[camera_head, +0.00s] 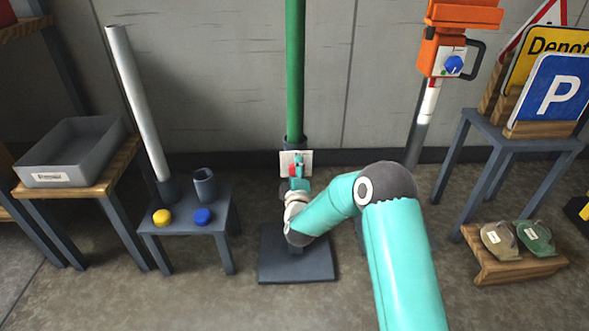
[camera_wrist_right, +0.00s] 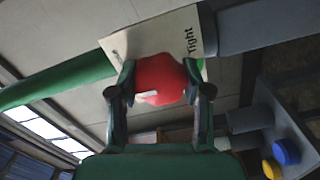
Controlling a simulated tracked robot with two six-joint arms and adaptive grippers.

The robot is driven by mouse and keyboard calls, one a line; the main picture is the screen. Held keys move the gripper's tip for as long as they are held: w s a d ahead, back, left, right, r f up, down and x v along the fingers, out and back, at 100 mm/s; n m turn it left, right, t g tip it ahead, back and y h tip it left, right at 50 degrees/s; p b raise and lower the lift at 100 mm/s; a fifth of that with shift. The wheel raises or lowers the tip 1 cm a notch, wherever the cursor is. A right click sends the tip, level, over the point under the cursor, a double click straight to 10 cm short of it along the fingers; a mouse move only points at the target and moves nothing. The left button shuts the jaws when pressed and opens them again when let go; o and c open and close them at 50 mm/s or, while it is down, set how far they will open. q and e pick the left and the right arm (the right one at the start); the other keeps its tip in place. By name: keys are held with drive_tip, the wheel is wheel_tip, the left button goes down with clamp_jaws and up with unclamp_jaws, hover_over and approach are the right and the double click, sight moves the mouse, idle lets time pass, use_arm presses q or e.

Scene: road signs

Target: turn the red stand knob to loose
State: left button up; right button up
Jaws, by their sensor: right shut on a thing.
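The red knob (camera_wrist_right: 160,80) sits on a white label plate (camera_wrist_right: 125,40) marked "Tight" at its right end in the right wrist view. My right gripper (camera_wrist_right: 160,88) is shut on the knob, with one finger on each side. A pale pointer mark shows on the knob's lower left. In the head view the red knob (camera_head: 294,171) shows in part at the foot of the green pole (camera_head: 295,70), in front of the plate (camera_head: 303,157). My right gripper (camera_head: 299,170) reaches it from the front. The stand's dark base (camera_head: 300,272) is on the floor. My left gripper is not in view.
A small table (camera_head: 185,222) with a yellow cap (camera_head: 162,217), a blue cap (camera_head: 203,216) and a dark cup (camera_head: 205,184) stands left. A grey bin (camera_head: 75,150) is farther left. An orange device (camera_head: 440,55) on a post and a sign table (camera_head: 490,130) stand right.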

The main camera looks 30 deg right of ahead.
drive_tip(key=shift+w+a+f+n, duration=0.1)
drive_tip(key=shift+w+a+n, duration=0.05)
drive_tip(key=shift+a+n, duration=0.15)
drive_tip(key=o, duration=0.9)
drive_tip(key=shift+o, duration=1.3)
drive_tip(key=shift+d, duration=0.15)
drive_tip(key=v, duration=1.2)
